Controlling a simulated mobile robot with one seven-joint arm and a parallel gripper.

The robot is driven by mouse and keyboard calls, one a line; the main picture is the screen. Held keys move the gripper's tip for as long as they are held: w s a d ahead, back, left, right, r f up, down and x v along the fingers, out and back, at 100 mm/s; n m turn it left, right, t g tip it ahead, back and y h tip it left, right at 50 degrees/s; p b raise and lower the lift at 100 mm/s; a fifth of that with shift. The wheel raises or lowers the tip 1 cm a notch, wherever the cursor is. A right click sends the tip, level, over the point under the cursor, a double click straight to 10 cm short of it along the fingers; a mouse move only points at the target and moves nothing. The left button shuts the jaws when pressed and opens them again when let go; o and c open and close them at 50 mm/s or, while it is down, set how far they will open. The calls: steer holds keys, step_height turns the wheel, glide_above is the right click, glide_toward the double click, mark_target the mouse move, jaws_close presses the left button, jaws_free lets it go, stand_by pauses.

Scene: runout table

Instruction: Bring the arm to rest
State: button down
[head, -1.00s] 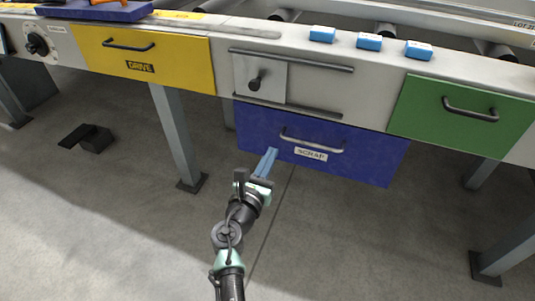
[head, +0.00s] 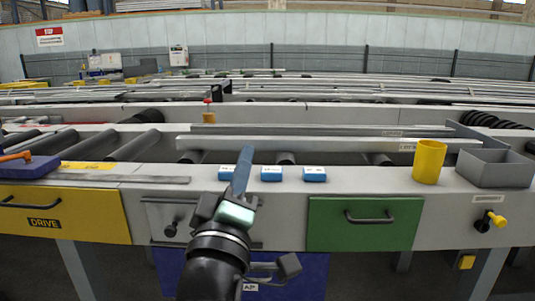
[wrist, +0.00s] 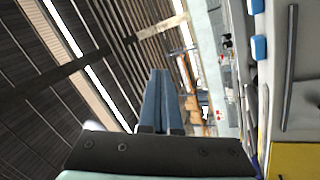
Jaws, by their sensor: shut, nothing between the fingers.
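My gripper (head: 243,158) is raised in front of the runout table (head: 285,201), with its fingers pointing up. Its two blue-grey fingers are together and hold nothing; they also show closed in the wrist view (wrist: 160,85). In the head view the fingertips overlap the row of blue blocks. I cannot tell the exact gap between them and the table. My arm hides part of the table front, the blue scrap drawer (head: 305,272) and its label.
Three blue blocks (head: 271,173) lie along the table's front ledge. A yellow cup (head: 429,163) and a grey bin (head: 495,170) stand at right. The yellow drawer (head: 75,212) and green drawer (head: 365,225) look closed.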

steer(key=s+d+r+m+t+y+p, duration=0.1)
steer(key=s+d+r+m+t+y, duration=0.3)
steer(key=s+r, duration=0.6)
steer(key=s+r+m+t+h+p, duration=0.1)
steer(key=s+r+m+p, duration=0.1)
steer(key=s+r+m, duration=0.75)
step_height(320, 180, up, 38)
steer(key=w+n+p, duration=0.2)
steer(key=n+p, duration=0.1)
steer(key=p, duration=3.3)
steer(key=shift+a, duration=0.3)
